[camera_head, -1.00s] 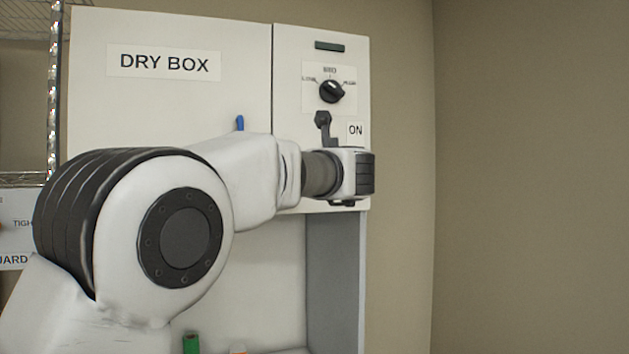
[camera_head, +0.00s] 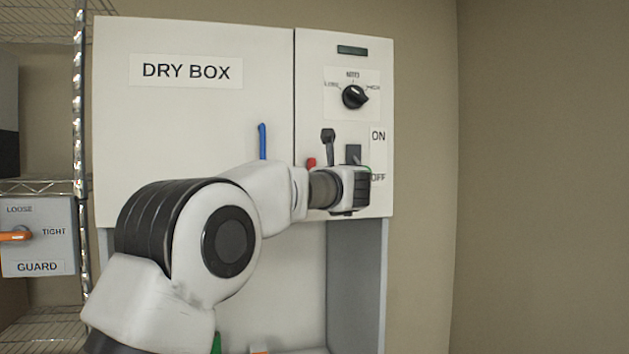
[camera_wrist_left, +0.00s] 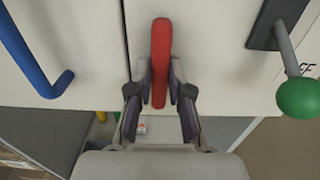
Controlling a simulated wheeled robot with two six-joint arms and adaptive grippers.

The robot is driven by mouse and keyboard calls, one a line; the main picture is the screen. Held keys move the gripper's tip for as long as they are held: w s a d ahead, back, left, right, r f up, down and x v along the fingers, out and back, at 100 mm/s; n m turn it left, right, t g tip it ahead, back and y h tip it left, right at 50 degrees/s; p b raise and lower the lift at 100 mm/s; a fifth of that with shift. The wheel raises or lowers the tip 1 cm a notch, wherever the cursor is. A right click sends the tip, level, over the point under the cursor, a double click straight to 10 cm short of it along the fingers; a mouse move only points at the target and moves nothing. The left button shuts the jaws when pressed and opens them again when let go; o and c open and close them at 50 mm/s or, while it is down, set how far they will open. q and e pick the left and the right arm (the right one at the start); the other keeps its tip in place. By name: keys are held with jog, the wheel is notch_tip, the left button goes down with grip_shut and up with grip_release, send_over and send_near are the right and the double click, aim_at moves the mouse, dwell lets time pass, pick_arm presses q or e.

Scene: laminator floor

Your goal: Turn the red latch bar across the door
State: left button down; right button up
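The red latch bar (camera_wrist_left: 161,50) stands upright in the left wrist view, on the white panel close to the door seam. In the head view only its top end (camera_head: 311,162) shows above my wrist; my arm hides the rest. My left gripper (camera_wrist_left: 161,75) has one finger on each side of the bar. The fingertips are closed in against its sides, with the bar's lower end between the fingers. In the head view the left gripper (camera_head: 350,188) is in front of the lower part of the control panel. My right gripper is not in view.
A blue handle (camera_head: 263,141) is on the DRY BOX door (camera_head: 180,115). A lever with a green ball (camera_wrist_left: 298,97) sits right of the gripper. A GUARD box (camera_head: 38,240) hangs at left.

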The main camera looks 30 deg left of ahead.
pick_arm(q)
jog(key=shift+m, duration=0.3)
jog(key=shift+d+f+m+p, duration=0.1)
jog(key=shift+m+p, duration=1.9)
jog(key=shift+m, duration=2.4)
jog(key=shift+f+m+p, duration=0.1)
jog(key=shift+m+p, duration=1.85)
jog(key=shift+m, duration=2.45)
jog(key=c, duration=1.1)
grip_release()
jog(key=shift+w, duration=0.1)
